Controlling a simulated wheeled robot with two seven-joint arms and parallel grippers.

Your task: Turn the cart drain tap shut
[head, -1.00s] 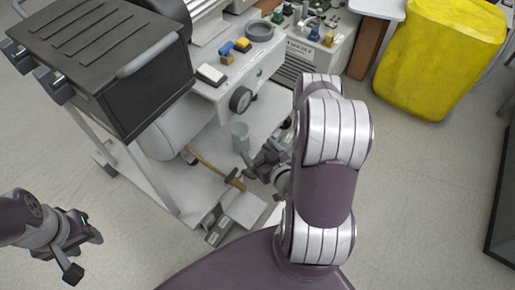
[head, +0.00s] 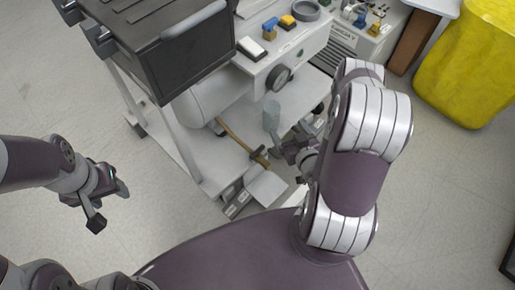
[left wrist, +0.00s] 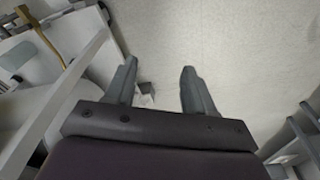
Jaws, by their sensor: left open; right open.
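The white cart (head: 185,150) carries a pale tank (head: 208,98). A brass drain pipe (head: 238,143) runs from under the tank toward the cart's front edge. A small dark fitting, apparently the drain tap (head: 262,157), sits at the pipe's end; its handle position is too small to tell. My right gripper (head: 284,149) is open just right of the fitting; I cannot tell whether they touch. My left gripper (head: 109,206) is open and empty over the floor, left of the cart. In the left wrist view its fingers (left wrist: 158,75) stand apart, with the brass pipe (left wrist: 38,36) at upper left.
A black box (head: 175,45) sits on top of the cart. A grey cylinder (head: 271,115) stands behind my right gripper. Small grey boxes (head: 237,198) are at the cart's front corner. A yellow bin (head: 470,65) stands at the right. Floor at the left is clear.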

